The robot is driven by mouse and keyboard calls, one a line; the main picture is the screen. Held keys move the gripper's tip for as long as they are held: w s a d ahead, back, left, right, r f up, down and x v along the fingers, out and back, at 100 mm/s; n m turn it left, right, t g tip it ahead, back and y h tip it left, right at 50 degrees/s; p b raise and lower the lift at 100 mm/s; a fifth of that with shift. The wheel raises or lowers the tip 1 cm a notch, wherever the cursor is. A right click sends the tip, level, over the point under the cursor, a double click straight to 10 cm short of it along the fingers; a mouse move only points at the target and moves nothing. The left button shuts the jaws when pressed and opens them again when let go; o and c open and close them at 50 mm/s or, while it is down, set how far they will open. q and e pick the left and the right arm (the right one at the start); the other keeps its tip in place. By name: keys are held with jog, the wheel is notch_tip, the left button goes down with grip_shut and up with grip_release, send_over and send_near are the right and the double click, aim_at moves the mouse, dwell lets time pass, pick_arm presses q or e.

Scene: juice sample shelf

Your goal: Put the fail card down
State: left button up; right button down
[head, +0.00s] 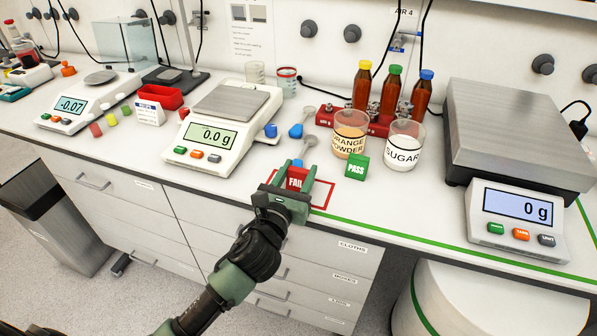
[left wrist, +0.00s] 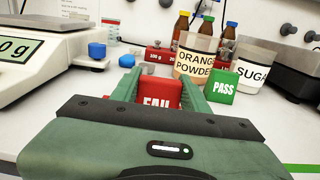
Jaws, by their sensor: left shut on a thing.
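The fail card (head: 296,179) is a small red block with white FAIL lettering. My left gripper (head: 297,176) is shut on it at the front edge of the bench, at or just above a red outlined rectangle (head: 326,197). I cannot tell whether the card touches the bench. In the left wrist view the fail card (left wrist: 158,92) stands between the two green fingers, its lower part hidden by the gripper body. The green pass card (head: 356,167) stands to the right, apart from the gripper. My right gripper is not in view.
Behind the card are the orange powder jar (head: 349,134), the sugar jar (head: 403,146) and spoons (head: 307,143). A scale (head: 219,131) stands left, a larger scale (head: 516,214) right. Bench room is clear right of the red outline.

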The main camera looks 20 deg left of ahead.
pick_arm(q)
jog(key=o, duration=1.3)
jog(key=shift+o, duration=0.2)
jog(key=shift+r, duration=0.2)
jog(key=s+b, duration=0.1)
jog(key=s, duration=1.1)
jog(key=shift+a, duration=0.2)
jog(key=shift+f, duration=0.1)
